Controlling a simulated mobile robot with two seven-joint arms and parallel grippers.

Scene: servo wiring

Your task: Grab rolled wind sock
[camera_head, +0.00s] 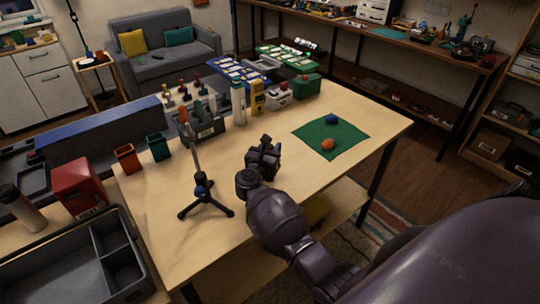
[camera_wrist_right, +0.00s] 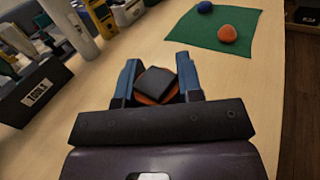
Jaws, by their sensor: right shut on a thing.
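My right gripper (camera_head: 264,155) is over the middle of the table, left of the green mat. In the right wrist view its two blue-grey fingers (camera_wrist_right: 160,82) are closed on a small bundle (camera_wrist_right: 157,83), dark on top with orange at its edges. It seems to be the rolled wind sock; in the head view the gripper mostly hides it. I cannot tell whether it touches the table. A blue roundish thing (camera_head: 332,118) and an orange one (camera_head: 327,143) lie on the green mat (camera_head: 350,134). My left gripper is not in view.
A black tripod with an upright pole (camera_head: 205,200) stands left of the gripper. A tool box (camera_head: 205,128), white bottle (camera_head: 239,103), yellow meter (camera_head: 257,98) and green box (camera_head: 306,86) line the back edge. The tabletop around the gripper is clear.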

